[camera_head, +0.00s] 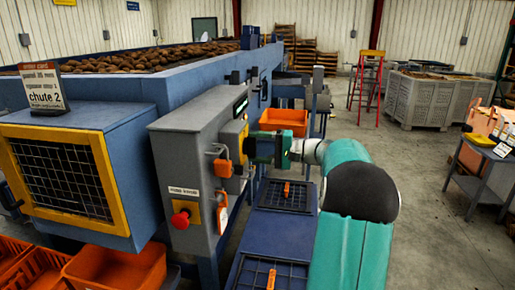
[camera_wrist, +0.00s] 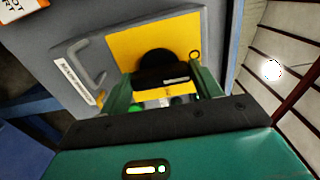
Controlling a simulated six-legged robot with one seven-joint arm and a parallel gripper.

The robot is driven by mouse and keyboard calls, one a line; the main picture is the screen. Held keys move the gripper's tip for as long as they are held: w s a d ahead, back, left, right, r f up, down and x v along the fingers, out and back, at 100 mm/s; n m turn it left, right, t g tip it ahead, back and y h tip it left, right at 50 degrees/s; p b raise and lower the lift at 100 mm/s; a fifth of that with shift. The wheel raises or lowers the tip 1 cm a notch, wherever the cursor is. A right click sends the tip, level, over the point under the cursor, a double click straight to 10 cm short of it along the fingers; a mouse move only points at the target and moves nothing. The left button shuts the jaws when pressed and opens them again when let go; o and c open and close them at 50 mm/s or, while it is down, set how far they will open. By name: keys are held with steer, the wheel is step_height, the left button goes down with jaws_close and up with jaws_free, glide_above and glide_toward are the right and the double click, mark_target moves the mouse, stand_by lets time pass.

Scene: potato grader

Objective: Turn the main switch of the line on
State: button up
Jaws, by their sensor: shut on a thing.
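The main switch is a black rotary handle (camera_wrist: 155,62) on a yellow plate (camera_wrist: 190,35), in the wrist view. The plate is on the side of a grey control cabinet (camera_head: 178,160). My gripper (camera_wrist: 163,98) has its green fingers on either side of the handle and is shut on it. In the head view my gripper (camera_head: 256,149) reaches the yellow plate (camera_head: 243,130) from the right, and the handle is hidden there. I cannot read the switch position.
A grey pull handle (camera_wrist: 90,60) is beside the switch plate. Orange crates (camera_head: 284,121) stand near the line. The floor at right is open before a small table (camera_head: 485,160).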

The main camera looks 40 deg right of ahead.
steer(key=shift+s, duration=0.1)
stand_by(0.3)
steer(key=o, duration=0.9)
steer(key=shift+o, duration=0.4)
steer(key=v, duration=1.3)
steer(key=shift+s+d, duration=0.2)
steer(key=shift+s, duration=0.1)
